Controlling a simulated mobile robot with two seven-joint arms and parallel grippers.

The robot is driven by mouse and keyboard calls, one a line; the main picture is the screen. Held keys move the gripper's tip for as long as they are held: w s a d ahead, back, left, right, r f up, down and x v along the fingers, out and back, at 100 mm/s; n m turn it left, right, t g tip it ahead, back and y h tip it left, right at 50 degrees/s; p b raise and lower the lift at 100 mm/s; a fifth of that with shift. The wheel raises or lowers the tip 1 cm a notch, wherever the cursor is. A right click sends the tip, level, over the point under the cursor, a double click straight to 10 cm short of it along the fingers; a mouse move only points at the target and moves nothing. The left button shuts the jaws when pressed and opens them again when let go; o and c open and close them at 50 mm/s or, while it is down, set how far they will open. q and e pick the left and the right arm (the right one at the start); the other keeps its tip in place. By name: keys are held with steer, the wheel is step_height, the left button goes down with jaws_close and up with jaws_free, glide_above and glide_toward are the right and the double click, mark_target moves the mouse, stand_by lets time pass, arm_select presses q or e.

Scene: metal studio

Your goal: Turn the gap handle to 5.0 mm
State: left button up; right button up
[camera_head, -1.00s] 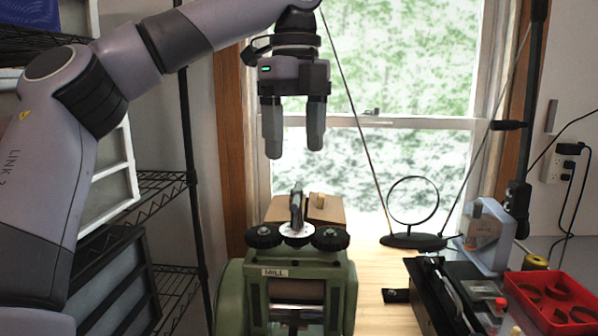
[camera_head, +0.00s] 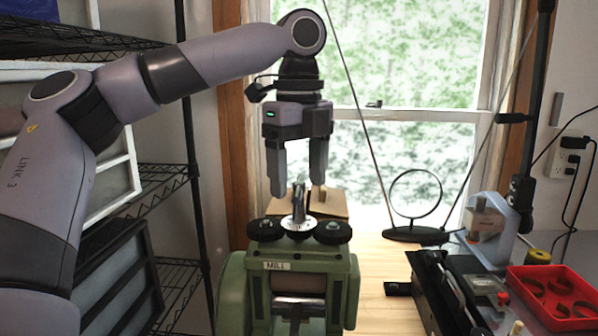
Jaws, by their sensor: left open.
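The green rolling mill (camera_head: 340,288) stands on the wooden bench at lower centre, with a "MILL" label on its front. On its top are two black toothed knobs and, between them, a pale round dial (camera_head: 299,224). The gap handle (camera_head: 298,202) rises upright from the dial. My left gripper (camera_head: 297,190) points straight down over the mill, its two fingers apart. The fingertips reach about the height of the handle's top, one on each side of it in the picture. I cannot tell whether they touch it. The dial's marks are too small to read. My right gripper is not in view.
A wooden block (camera_head: 330,203) sits behind the handle. A black ring stand (camera_head: 416,233) is to the right. A red tray (camera_head: 552,296), a grey device (camera_head: 486,230) and a black tool holder (camera_head: 436,290) fill the right side. Wire shelves (camera_head: 160,190) stand left.

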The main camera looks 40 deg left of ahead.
arm_select(q)
jaws_close()
steer(key=shift+n, duration=0.4)
steer(key=n, duration=0.4)
steer(key=shift+n, duration=0.4)
steer(key=n, duration=1.2)
steer(key=shift+n, duration=0.4)
steer(key=n, duration=0.5)
steer(key=shift+n, duration=0.3)
